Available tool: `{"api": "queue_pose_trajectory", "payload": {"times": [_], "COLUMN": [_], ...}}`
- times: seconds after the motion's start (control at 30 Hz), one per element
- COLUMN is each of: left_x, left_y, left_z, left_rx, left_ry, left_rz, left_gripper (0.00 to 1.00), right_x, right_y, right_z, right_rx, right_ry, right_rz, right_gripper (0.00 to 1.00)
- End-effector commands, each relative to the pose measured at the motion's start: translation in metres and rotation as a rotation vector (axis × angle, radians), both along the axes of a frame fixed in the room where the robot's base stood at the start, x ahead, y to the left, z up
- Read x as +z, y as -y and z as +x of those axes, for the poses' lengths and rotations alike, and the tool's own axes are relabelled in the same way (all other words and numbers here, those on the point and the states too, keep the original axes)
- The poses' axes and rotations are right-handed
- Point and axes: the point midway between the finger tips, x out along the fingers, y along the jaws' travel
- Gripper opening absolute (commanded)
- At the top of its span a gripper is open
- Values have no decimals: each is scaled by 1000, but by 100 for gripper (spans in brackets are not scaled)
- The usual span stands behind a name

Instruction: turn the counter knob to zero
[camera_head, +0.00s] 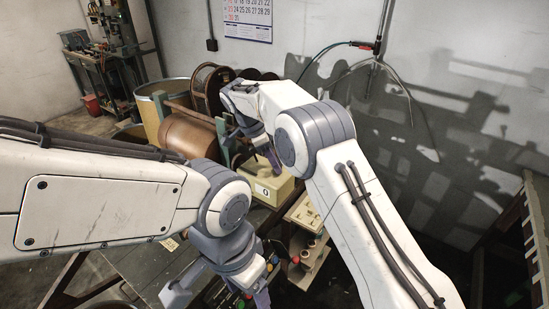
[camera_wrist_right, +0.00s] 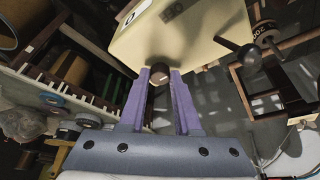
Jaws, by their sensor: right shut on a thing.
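The counter is a cream box (camera_head: 268,186) with a small white number window, right of the winding drum in the head view. It fills the top middle of the right wrist view (camera_wrist_right: 195,40). The dark round counter knob (camera_wrist_right: 160,71) sticks out of its side there. My right gripper (camera_wrist_right: 161,78) has its two purple fingers shut on the knob, one on each side. In the head view the knob is hidden. My left gripper (camera_head: 262,298) hangs low at the bottom middle, partly cut off and blurred into the bench clutter, so its opening is unclear.
A copper-brown drum (camera_head: 186,134) and a dark reel (camera_head: 211,88) stand left of the counter. A yellow barrel (camera_head: 152,108) is behind. A crank with a dark ball (camera_wrist_right: 243,55) projects beside the counter. Coloured buttons (camera_head: 273,262) sit near my left gripper.

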Motion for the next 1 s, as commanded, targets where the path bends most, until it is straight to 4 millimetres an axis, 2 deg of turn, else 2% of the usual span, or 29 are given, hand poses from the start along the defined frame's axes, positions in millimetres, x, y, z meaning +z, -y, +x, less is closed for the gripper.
{"api": "queue_pose_trajectory", "payload": {"times": [0.53,0.57,0.6,0.63,1.0], "left_x": [3,3,3,3,2], "left_y": [0,0,0,0,0], "left_z": [0,0,0,0,0], "left_rx": [0,0,0,0,0], "left_ry": [0,0,0,0,0], "left_rz": [0,0,0,0,0], "left_gripper": [71,71,71,71,71], "right_x": [1,1,1,1,3], "right_y": [0,0,0,0,-2], "right_z": [1,1,1,1,1], "right_rx": [-24,-24,-24,-24,-24], "right_ry": [3,3,3,3,2], "right_rz": [2,2,2,2,1], "right_gripper": [0,39,55,62,62]}}
